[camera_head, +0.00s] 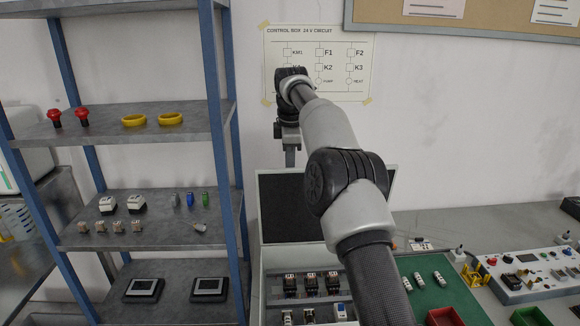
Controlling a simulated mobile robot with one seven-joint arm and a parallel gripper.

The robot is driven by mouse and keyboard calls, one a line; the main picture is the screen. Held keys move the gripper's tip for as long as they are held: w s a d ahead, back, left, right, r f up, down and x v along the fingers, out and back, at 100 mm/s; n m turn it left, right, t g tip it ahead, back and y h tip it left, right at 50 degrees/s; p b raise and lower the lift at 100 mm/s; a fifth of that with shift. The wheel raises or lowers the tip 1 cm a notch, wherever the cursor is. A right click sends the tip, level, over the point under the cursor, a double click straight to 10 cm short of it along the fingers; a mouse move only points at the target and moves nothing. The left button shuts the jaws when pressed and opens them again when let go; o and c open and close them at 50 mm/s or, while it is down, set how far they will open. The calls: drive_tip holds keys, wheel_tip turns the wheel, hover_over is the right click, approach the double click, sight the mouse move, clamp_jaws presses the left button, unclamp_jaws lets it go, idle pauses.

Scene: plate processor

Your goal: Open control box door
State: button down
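The control box (257,290) sits on the bench at bottom centre, a light grey case with relays and other parts showing inside. Its door (258,213), a light grey frame with a dark inner face, stands raised at the back of the box, so the inside is exposed. My arm crosses in front of the door's right part and hides some of it and of the box. My gripper (290,158) points down just above the door's top edge, left of the arm. It is small here; I cannot tell whether its fingers are open or touch the door.
A blue-post shelf (150,215) with red buttons, yellow rings, switches and relays stands close on the left. A green mat (440,290) with white parts and a control panel (530,275) lie right. A circuit poster (350,60) hangs on the wall.

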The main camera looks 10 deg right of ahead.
drive_tip(key=c, duration=2.1)
unclamp_jaws()
drive_tip(key=shift+f, duration=0.6)
drive_tip(key=shift+o, duration=1.3)
drive_tip(key=shift+w, duration=0.15)
drive_tip(key=shift+r, duration=0.25)
drive_tip(key=shift+r, duration=0.1)
drive_tip(key=shift+s, duration=0.2)
